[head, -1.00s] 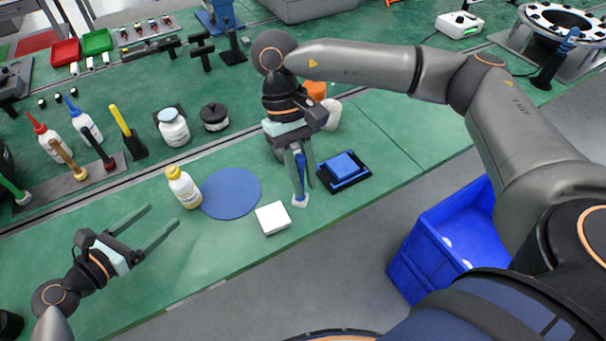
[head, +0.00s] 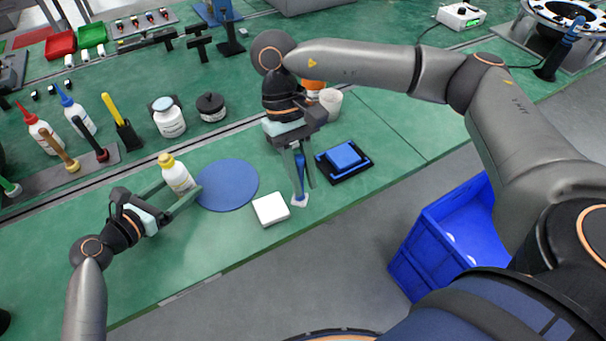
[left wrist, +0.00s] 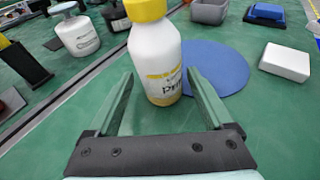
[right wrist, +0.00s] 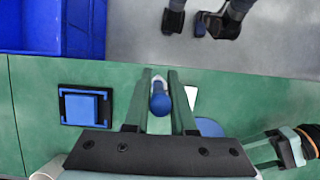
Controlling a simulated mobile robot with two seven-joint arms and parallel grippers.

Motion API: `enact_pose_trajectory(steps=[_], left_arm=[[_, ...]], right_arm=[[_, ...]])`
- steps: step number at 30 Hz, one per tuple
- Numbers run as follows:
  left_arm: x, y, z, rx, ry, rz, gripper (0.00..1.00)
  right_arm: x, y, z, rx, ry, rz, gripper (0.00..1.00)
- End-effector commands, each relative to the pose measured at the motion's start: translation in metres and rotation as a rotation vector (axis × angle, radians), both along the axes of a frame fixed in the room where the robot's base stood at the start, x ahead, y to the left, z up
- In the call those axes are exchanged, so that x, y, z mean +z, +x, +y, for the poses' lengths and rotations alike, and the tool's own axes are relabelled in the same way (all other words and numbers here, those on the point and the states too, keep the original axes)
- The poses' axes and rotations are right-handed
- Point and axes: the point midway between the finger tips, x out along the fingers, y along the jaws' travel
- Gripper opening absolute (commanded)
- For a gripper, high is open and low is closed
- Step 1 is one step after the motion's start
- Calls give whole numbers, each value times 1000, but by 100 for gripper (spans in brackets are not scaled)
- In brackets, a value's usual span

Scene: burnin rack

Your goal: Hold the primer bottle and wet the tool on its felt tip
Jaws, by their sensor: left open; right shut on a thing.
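The primer bottle (head: 178,178), white with a yellow cap and a yellow label band, stands upright on the green bench. It also shows between the fingers in the left wrist view (left wrist: 156,60). My left gripper (head: 182,200) is open, its two fingers on either side of the bottle, with green showing between them and it. My right gripper (head: 302,172) is shut on a blue-handled tool (head: 300,178) with a white lower end, held pointing down just beside the white block. The tool's blue handle shows in the right wrist view (right wrist: 160,103). The bottle's felt tip is not visible; the cap covers its top.
A blue round mat (head: 228,186) lies right of the bottle. A white block (head: 271,210) and a blue pad in a black tray (head: 343,160) lie nearby. A white jar (head: 168,118) and several bottles and tools stand behind. A blue crate (head: 440,245) is at the bench's front.

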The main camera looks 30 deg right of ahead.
Motion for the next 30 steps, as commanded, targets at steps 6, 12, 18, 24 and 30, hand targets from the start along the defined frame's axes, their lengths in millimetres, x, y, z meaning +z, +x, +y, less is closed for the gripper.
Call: enact_pose_trajectory(steps=[6, 12, 18, 24, 30], left_arm=[[0, 0, 0, 0, 0, 0, 70], [0, 0, 0, 0, 0, 0, 47], [0, 0, 0, 0, 0, 0, 29], [0, 0, 1, 1, 0, 0, 29], [0, 0, 1, 1, 0, 0, 29]], right_arm=[[0, 0, 0, 0, 0, 0, 0], [0, 0, 0, 0, 0, 0, 0], [0, 0, 0, 0, 0, 0, 0], [0, 0, 0, 0, 0, 0, 0], [0, 0, 0, 0, 0, 0, 0]])
